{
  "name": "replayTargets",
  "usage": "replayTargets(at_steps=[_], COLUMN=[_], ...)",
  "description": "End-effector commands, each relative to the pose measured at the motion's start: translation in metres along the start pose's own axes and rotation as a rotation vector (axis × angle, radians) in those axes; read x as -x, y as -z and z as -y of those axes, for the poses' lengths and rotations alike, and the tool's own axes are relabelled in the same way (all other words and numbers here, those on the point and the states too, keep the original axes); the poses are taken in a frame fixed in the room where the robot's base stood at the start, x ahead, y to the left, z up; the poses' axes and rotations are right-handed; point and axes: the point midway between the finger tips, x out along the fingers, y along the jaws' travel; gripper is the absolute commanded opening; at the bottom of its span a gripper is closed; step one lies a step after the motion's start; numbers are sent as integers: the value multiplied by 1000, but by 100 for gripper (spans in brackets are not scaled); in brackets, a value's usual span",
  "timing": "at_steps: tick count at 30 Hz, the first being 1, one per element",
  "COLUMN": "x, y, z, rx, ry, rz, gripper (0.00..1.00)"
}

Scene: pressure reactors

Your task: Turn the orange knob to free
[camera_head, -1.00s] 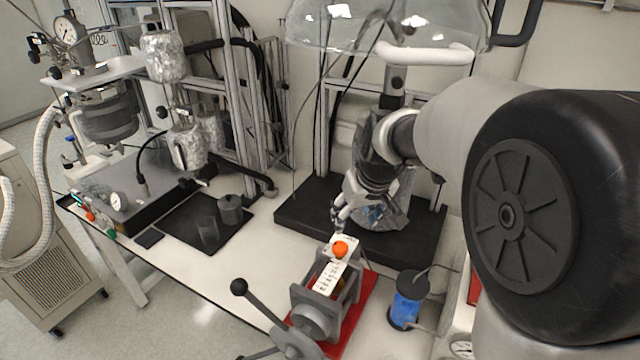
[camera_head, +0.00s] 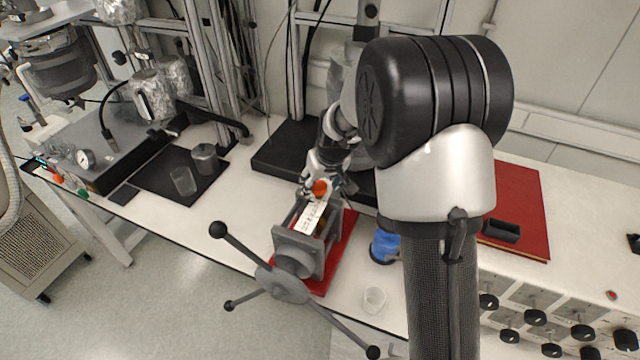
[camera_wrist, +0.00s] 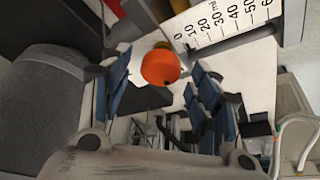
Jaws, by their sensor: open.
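The orange knob (camera_head: 320,187) sits at the far end of the hand-cranked press, beside a white strip scale (camera_head: 310,217). In the wrist view the round knob (camera_wrist: 160,67) lies just ahead of my fingertips, roughly between the two blue-padded fingers. The white scale marked in ml (camera_wrist: 225,22) shows at the upper right there. My gripper (camera_wrist: 157,85) is open, with one finger on each side of the knob. In the head view my gripper (camera_head: 322,180) is right at the knob, partly behind it. I cannot tell whether either finger touches the knob.
The press's spoked handle (camera_head: 282,284) sticks out toward the front. A blue spool (camera_head: 384,246) and a clear beaker (camera_head: 374,299) stand to its right. A black stand base (camera_head: 272,158) lies behind. A red board (camera_head: 522,205) and a panel of black knobs are at the right.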

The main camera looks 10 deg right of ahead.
Motion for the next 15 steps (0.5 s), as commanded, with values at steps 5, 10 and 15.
replayTargets(at_steps=[5,10,15], x=[-4,-4,-4], y=[0,0,0], z=[0,0,0], rx=[0,0,0], ry=[0,0,0], rz=[0,0,0], gripper=[56,56,45])
